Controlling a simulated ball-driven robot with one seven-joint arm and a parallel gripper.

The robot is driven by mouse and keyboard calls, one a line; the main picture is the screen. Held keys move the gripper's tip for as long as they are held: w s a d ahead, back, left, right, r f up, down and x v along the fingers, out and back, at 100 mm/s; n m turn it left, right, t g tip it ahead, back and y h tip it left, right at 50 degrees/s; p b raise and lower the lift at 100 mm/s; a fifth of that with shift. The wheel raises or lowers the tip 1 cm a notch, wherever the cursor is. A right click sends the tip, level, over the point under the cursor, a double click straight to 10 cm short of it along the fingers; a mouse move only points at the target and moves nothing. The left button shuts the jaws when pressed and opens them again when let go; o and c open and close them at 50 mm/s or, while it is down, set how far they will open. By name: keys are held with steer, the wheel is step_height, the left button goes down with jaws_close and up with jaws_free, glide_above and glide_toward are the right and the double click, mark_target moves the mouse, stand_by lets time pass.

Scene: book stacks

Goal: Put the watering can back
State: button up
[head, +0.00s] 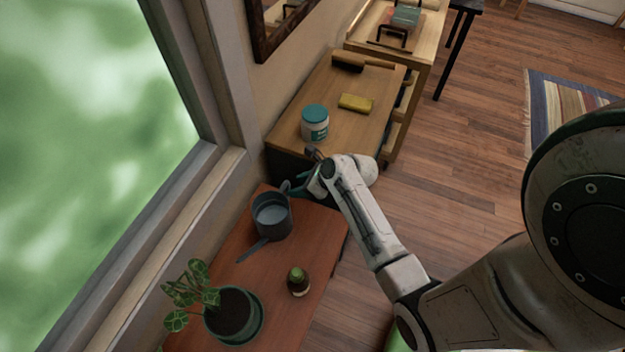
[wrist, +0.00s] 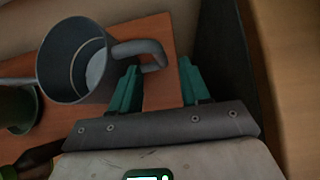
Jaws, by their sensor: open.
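The grey watering can (head: 271,217) stands upright on the reddish wooden table near the window. Its spout points toward the plant, and its handle is on the side toward my gripper. My gripper (head: 298,188) is at the handle side of the can. In the wrist view, the can (wrist: 72,62) is at upper left and its handle (wrist: 146,50) reaches to between the green fingers of my gripper (wrist: 160,76). The fingers are open and apart, and the handle does not look clamped. My wrist hides part of the table's far end in the head view.
A potted plant (head: 233,314) and a small dark green-topped bottle (head: 298,282) stand on the same table. Beyond it, a wooden cabinet holds a teal-lidded jar (head: 315,123), a yellow sponge (head: 356,103) and a brush (head: 361,62). The window frame borders the left.

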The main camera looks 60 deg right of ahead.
steer(key=v, duration=0.6)
steer(key=s+a+r+n+g, duration=0.1)
steer(key=a+n, duration=0.4)
steer(key=n, duration=0.6)
steer(key=s+a+r+n+g, duration=0.2)
steer(key=s+a+n+g, duration=0.2)
steer(key=n, duration=0.8)
steer(key=s+a+r+n+g+h, duration=0.1)
steer(key=s+a+n, duration=0.5)
steer(key=n, duration=0.6)
steer(key=shift+a+r+g, duration=0.7)
steer(key=shift+a+g, duration=0.1)
steer(key=shift+g, duration=0.2)
steer(key=shift+s, duration=0.1)
